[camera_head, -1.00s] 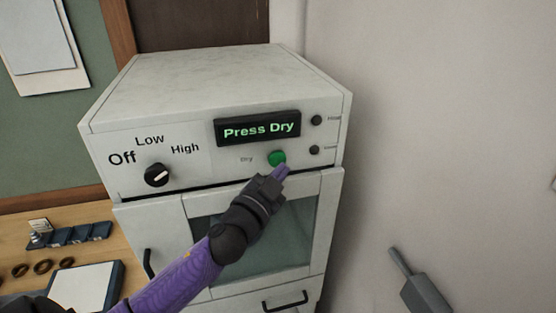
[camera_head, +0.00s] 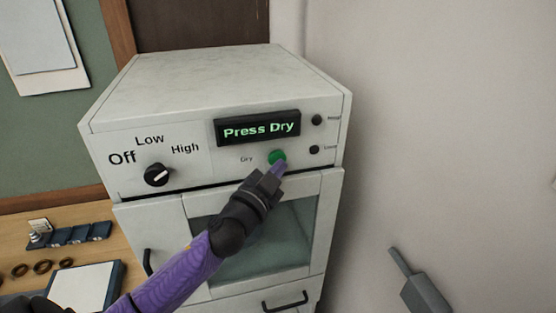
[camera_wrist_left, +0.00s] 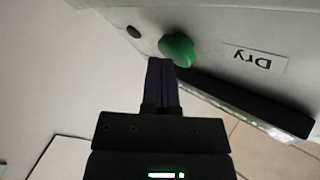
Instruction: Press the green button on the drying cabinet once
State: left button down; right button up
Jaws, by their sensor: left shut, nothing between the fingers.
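The drying cabinet (camera_head: 215,85) is a pale box with a front panel. Its display (camera_head: 258,128) reads "Press Dry". The green button (camera_head: 277,157) sits below the display, beside the small label "Dry"; it also shows in the left wrist view (camera_wrist_left: 177,49). My left gripper (camera_head: 280,170) is shut and empty, with its fingertips just below the button. In the left wrist view its fingertips (camera_wrist_left: 160,64) are very close to the button's edge; I cannot tell whether they touch it. My right gripper is not in view.
A black knob (camera_head: 158,174) marked Off, Low, High is left on the panel. Two small dark buttons (camera_head: 316,120) are at the right. The cabinet door has a window (camera_head: 285,245). A wooden bench (camera_head: 75,215) with small parts is at left.

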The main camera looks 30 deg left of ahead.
pick_arm(q)
jog(key=shift+w+a, duration=0.15)
jog(key=shift+a, duration=0.05)
dwell(0.3)
jog(key=shift+s+d, duration=0.6)
jog(key=shift+d, duration=0.1)
jog(key=shift+s+d+p, duration=0.6)
jog(key=shift+s+d, duration=1)
jog(key=shift+d, duration=0.3)
